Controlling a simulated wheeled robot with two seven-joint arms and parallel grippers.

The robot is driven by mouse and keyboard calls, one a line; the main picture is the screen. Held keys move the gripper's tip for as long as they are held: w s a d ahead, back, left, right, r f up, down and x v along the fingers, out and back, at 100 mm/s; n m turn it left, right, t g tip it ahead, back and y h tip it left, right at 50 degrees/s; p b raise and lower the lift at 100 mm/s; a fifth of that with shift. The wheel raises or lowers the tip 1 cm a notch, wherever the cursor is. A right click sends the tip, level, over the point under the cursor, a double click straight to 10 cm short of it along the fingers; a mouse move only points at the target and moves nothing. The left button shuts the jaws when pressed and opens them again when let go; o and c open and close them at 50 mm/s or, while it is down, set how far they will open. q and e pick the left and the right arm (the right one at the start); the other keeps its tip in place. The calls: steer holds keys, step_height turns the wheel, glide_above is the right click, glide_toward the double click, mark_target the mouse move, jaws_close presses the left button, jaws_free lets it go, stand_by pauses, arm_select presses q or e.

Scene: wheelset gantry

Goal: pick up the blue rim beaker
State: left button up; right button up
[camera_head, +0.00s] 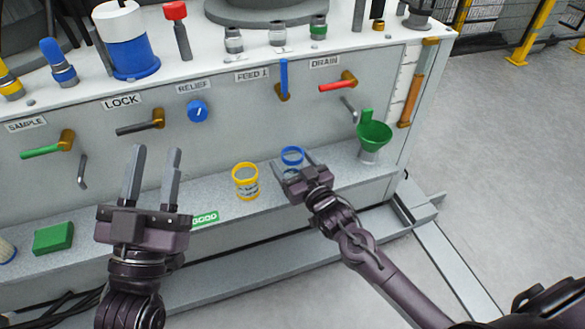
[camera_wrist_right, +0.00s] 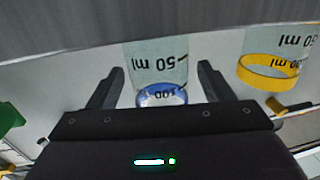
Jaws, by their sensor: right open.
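The blue rim beaker (camera_head: 292,156) stands on the ledge of the grey panel, partly hidden behind my right gripper in the head view. In the right wrist view the beaker (camera_wrist_right: 160,72) is clear with a blue rim and "50 ml" marks, and it lies between the two fingers. My right gripper (camera_head: 292,165) is open around or just in front of the beaker; I cannot tell whether a finger touches it. My left gripper (camera_head: 156,162) is open and empty, left of the beakers and in front of the panel.
A yellow rim beaker (camera_head: 246,181) stands left of the blue one, and shows in the right wrist view (camera_wrist_right: 272,66). A green funnel (camera_head: 374,137) is to the right. A green block (camera_head: 53,238) and a green GOOD label (camera_head: 205,218) are at left. Valve levers (camera_head: 338,86) stick out above.

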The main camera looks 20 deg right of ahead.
steer(key=shift+w+a, duration=0.2)
steer(key=shift+w, duration=0.75)
arm_select(q)
steer(key=r, duration=0.1)
steer(key=s+r+t, duration=0.1)
steer(key=a+r+t+h, duration=0.1)
steer(key=shift+s+r, duration=0.3)
steer(key=shift+s, duration=0.05)
arm_select(e)
steer(key=c, duration=1)
